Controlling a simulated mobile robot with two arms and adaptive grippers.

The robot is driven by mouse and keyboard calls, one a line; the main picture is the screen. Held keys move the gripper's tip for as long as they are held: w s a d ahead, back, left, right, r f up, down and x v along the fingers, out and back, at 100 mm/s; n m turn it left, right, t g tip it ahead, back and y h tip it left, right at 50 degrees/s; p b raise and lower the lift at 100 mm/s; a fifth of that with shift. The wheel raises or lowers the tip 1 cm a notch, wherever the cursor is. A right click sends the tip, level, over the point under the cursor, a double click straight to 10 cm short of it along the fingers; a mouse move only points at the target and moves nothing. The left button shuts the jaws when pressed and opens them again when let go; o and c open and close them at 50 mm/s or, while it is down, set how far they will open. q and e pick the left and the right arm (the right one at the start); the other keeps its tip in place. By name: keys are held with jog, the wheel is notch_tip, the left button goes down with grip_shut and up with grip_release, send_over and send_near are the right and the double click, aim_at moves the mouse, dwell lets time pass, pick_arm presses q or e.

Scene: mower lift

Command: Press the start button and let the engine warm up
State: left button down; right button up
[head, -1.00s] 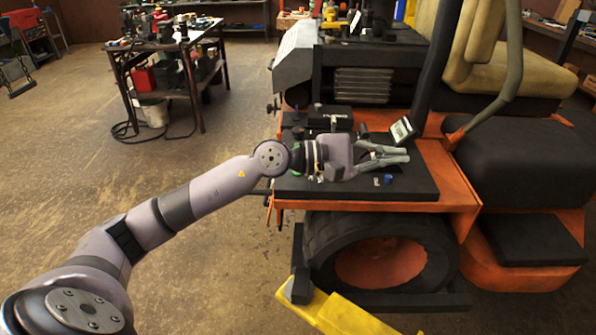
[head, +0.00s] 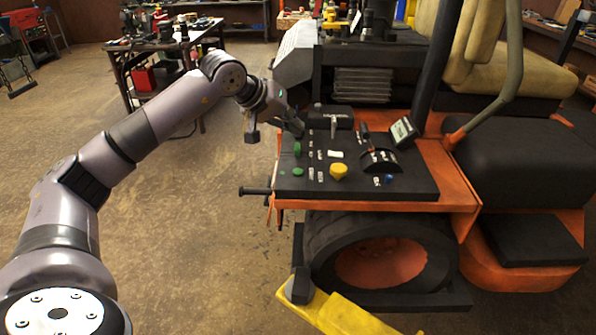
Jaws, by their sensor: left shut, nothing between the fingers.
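The mower's black control panel (head: 420,185) lies on the orange body. Near its left edge are two green buttons, a far one (head: 297,148) and a near one (head: 297,172). I cannot read which is the start button. A yellow knob (head: 338,171) and a small blue knob (head: 388,180) are to their right. My left gripper (head: 298,129) is shut and empty, its fingertips at the panel's far left corner, just beyond the far green button. Whether they touch anything there is unclear. My right gripper is out of view.
A lever in a slotted black mount (head: 380,160) and a small tilted display (head: 403,131) stand at the panel's right. A T-shaped handle (head: 334,127) rises behind the buttons. A yellow lift arm (head: 345,315) is below the wheel. Floor left of the mower is open.

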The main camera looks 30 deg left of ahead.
aim_at(295, 170)
pick_arm(q)
jog(key=shift+f, duration=0.1)
notch_tip(295, 170, down, 9)
jog(key=b, duration=0.6)
jog(key=shift+r, duration=0.2)
jog(key=shift+b, duration=0.35)
dwell(0.8)
jog(key=shift+f+b, duration=0.35)
jog(key=shift+f, duration=0.05)
jog(key=shift+f+b, duration=0.45)
jog(key=shift+f, duration=0.05)
dwell(0.5)
dwell(0.3)
jog(key=shift+d+r+p, duration=0.1)
jog(key=shift+r+p, duration=0.5)
jog(key=shift+r, duration=0.3)
